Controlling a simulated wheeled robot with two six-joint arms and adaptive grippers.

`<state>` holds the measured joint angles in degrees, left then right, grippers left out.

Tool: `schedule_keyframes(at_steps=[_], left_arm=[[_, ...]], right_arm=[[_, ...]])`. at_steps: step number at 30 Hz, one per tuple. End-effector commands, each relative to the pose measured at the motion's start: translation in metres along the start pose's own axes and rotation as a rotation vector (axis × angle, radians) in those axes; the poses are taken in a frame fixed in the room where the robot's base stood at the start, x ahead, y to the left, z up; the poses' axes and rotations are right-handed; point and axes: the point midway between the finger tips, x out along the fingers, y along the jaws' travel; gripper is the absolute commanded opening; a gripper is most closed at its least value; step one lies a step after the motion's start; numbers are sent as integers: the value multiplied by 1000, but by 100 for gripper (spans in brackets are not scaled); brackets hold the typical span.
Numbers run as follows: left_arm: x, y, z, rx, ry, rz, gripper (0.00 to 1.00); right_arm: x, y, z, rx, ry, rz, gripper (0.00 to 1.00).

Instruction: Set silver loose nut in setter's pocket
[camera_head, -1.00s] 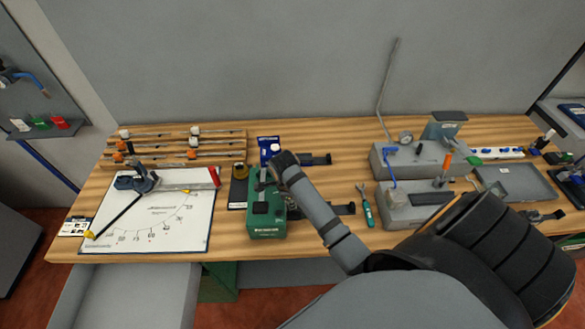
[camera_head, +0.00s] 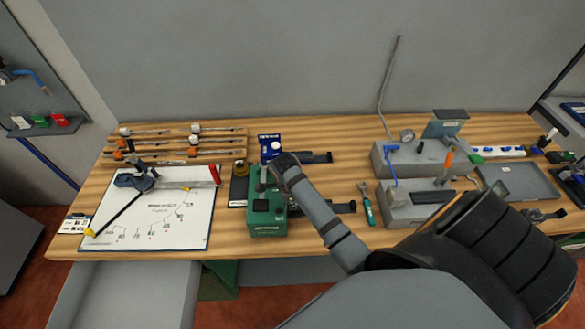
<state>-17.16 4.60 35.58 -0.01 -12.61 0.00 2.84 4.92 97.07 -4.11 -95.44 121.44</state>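A green box-shaped device (camera_head: 268,228), which looks like the setter, stands near the front middle of the bench. A dark square block shows on its top. My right arm comes in from the lower right, and its gripper (camera_head: 266,178) is low over the rear part of the green device. The wrist hides much of the fingers, so I cannot tell whether they are open or hold something. The silver loose nut and the pocket are too small or hidden to make out. My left gripper is not in view.
A white sheet (camera_head: 150,225) with a bending tool lies at left, before wooden racks (camera_head: 170,155). A blue box (camera_head: 269,146) stands behind the green device. A teal-handled tool (camera_head: 367,208) lies to its right, then grey fixtures (camera_head: 415,160) and a grey tray (camera_head: 518,182).

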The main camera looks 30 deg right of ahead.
Motion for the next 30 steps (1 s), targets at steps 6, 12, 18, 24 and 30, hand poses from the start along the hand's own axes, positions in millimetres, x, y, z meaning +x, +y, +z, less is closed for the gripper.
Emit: schedule_keyframes(at_steps=[6,12,18,24,30], left_arm=[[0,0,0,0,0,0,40],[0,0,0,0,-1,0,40],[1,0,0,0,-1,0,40],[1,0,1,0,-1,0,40],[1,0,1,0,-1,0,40]], right_arm=[[2,0,0,0,0,-1,0],[2,0,0,0,0,0,0],[3,0,0,0,0,0,0],[4,1,0,0,0,0,27],[5,1,0,0,0,0,46]])
